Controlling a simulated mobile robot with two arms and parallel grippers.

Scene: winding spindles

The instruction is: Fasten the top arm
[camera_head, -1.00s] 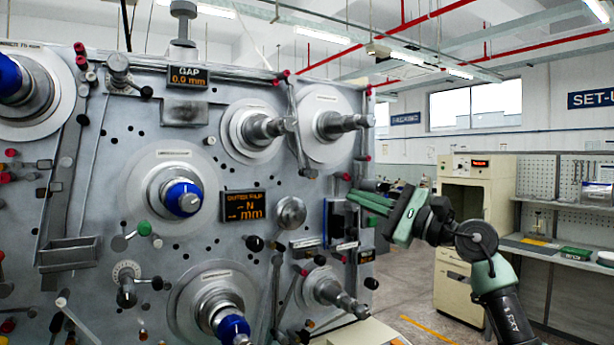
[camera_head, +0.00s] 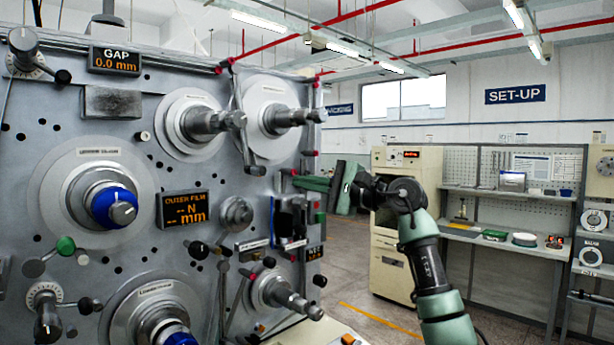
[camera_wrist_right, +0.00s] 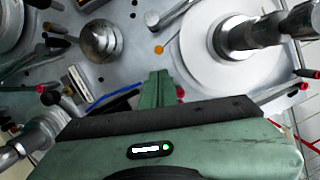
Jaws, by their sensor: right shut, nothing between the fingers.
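A slim upright arm (camera_head: 241,115) with a red knob at its top stands on the grey machine panel, between the two upper spindles. It may be the top arm; I cannot tell for sure, nor whether it is fastened. My right gripper (camera_head: 300,183) is shut and empty, pointing left at the panel's right edge, below the upper right spindle (camera_head: 290,117). In the right wrist view, the shut green fingers (camera_wrist_right: 155,85) lie in front of the panel, left of a large pale disc (camera_wrist_right: 205,60) with its spindle. My left gripper is out of view.
A round metal knob (camera_head: 236,215) and an orange-lit display (camera_head: 184,208) are on the panel left of my gripper. Red-ended pegs line the panel's right edge.

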